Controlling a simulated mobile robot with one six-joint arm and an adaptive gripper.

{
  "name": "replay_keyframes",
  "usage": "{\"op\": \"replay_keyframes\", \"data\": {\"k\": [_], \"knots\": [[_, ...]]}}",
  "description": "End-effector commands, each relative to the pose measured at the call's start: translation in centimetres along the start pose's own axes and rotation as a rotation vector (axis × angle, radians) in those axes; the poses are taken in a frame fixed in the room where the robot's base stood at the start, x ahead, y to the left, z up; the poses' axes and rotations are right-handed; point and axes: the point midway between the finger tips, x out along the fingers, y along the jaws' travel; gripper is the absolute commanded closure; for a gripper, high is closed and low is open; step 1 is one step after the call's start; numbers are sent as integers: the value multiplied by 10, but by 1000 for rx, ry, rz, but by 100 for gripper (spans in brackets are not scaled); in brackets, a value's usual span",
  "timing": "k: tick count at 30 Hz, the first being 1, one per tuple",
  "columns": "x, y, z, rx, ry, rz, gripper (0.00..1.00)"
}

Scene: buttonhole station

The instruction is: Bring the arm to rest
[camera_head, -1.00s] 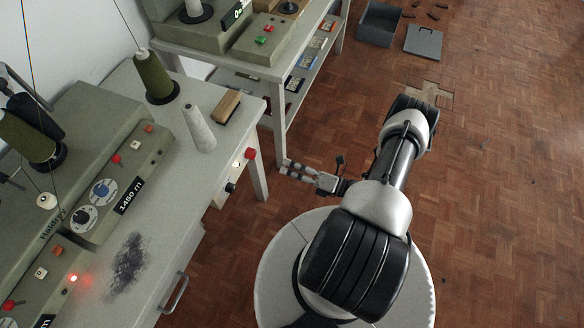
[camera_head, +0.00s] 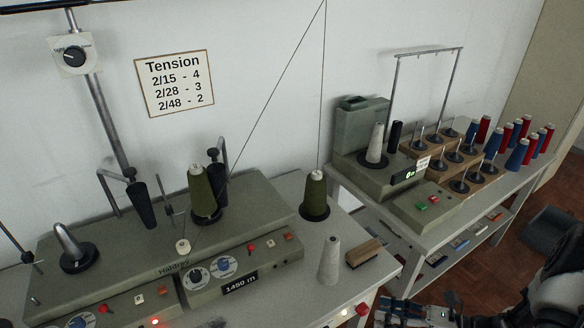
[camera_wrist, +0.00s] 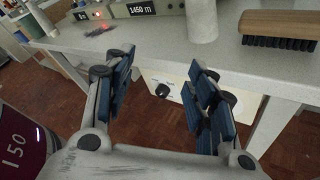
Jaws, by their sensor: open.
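My gripper (camera_wrist: 160,100) is open and empty in the wrist view. Its blue-padded fingers stand apart, in front of the table's front edge, with nothing between them but the view of a white panel with a black knob (camera_wrist: 162,90). In the head view my gripper (camera_head: 385,312) shows at the bottom edge, partly cut off, just off the front right corner of the winder table. My arm (camera_head: 555,285) fills the bottom right corner.
The table (camera_head: 300,270) carries a grey winder (camera_head: 130,255), a white cone (camera_head: 329,262), an olive cone (camera_head: 314,195) and a brush (camera_head: 361,257). A second table (camera_head: 450,232) with several red and blue cones stands to the right.

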Motion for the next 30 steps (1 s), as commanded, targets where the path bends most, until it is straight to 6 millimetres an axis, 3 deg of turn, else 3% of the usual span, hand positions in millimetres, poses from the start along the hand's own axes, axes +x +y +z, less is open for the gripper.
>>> {"op": "replay_keyframes", "data": {"k": [1,3,12,21,30], "knots": [[4,15,19,-95,77,36,49],[10,37,37,-223,180,87,49],[20,132,88,-796,586,311,49],[7,212,112,-1403,945,524,49],[-19,267,128,-2010,1262,685,49]]}}
